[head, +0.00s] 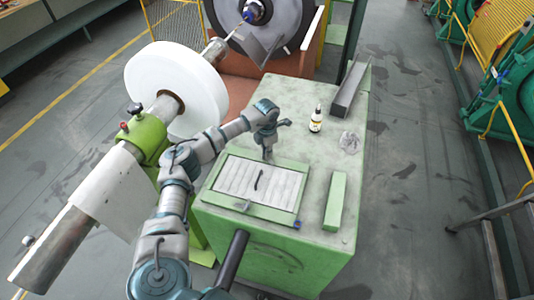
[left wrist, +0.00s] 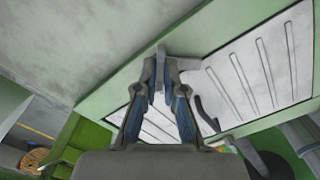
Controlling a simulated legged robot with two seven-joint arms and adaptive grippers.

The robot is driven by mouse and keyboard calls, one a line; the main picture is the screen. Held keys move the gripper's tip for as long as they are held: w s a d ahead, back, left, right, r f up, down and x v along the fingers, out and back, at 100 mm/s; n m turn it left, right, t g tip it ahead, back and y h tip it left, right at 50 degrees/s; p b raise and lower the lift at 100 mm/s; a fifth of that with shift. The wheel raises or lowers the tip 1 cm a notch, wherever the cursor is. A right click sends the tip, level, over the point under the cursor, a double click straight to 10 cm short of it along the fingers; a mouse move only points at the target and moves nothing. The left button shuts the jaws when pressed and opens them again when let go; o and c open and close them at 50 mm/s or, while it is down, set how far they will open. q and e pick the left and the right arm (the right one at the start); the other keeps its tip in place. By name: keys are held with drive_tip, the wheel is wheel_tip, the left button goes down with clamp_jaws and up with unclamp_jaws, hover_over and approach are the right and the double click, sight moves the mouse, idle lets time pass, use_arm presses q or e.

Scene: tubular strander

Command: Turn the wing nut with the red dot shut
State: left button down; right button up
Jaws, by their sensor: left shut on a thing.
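A green cabinet (head: 300,265) has a pale top with a ribbed light panel (head: 240,182) in a green frame. My left gripper (head: 267,155) reaches down to the far edge of this frame. In the left wrist view, my left gripper (left wrist: 160,82) is shut on a small grey wing nut (left wrist: 187,64) at the frame edge; one wing sticks out to the right of the fingertips. The fingers hide most of it, and I see no red dot on it. Another small grey fitting (head: 247,206) is on the near frame edge. My right gripper is not in view.
A dark curved handle (head: 259,180) lies on the panel. A small bottle (head: 316,120), a clear crumpled item (head: 350,142), a grey channel (head: 351,88) and a green bar (head: 335,201) are on the top.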

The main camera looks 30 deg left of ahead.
use_arm(q)
drive_tip(key=m, duration=0.3)
drive_tip(key=m+b, duration=0.1)
drive_tip(key=m, duration=0.1)
drive_tip(key=shift+s+f+m, duration=0.1)
drive_tip(key=shift+f+m, duration=0.2)
drive_tip(key=shift+m+b, duration=0.45)
drive_tip(key=shift+m, duration=1.65)
drive_tip(key=c, duration=1.3)
unclamp_jaws()
drive_tip(key=shift+w, duration=0.2)
drive_tip(key=shift+r, duration=0.15)
wheel_tip(320, 180, up, 12)
drive_tip(key=shift+f, duration=0.15)
